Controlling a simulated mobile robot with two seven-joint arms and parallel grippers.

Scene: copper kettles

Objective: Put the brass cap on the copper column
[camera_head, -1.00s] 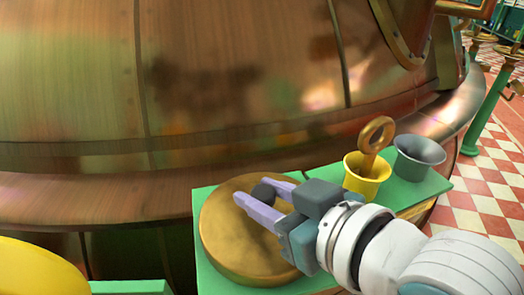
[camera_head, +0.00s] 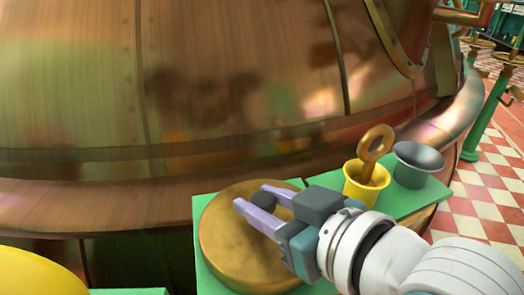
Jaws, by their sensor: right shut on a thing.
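The brass cap (camera_head: 235,250) is a broad round disc with a dark round knob (camera_head: 264,201) on top. It lies flat on a green shelf (camera_head: 205,205) in front of the big copper kettle. My right gripper (camera_head: 255,196) reaches in from the lower right, its two lilac fingers shut on the knob, one on each side. I see no gap between the cap and the shelf. My left gripper is out of view. I cannot pick out a separate copper column; the copper kettle wall (camera_head: 230,90) fills the upper part of the view.
A yellow cup (camera_head: 364,190) with a brass ring-handled piece (camera_head: 375,143) in it and a grey cup (camera_head: 418,165) stand on the shelf's right end. A yellow rounded thing (camera_head: 35,272) is at the lower left. A checkered floor (camera_head: 490,185) and green post (camera_head: 485,120) are at the right.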

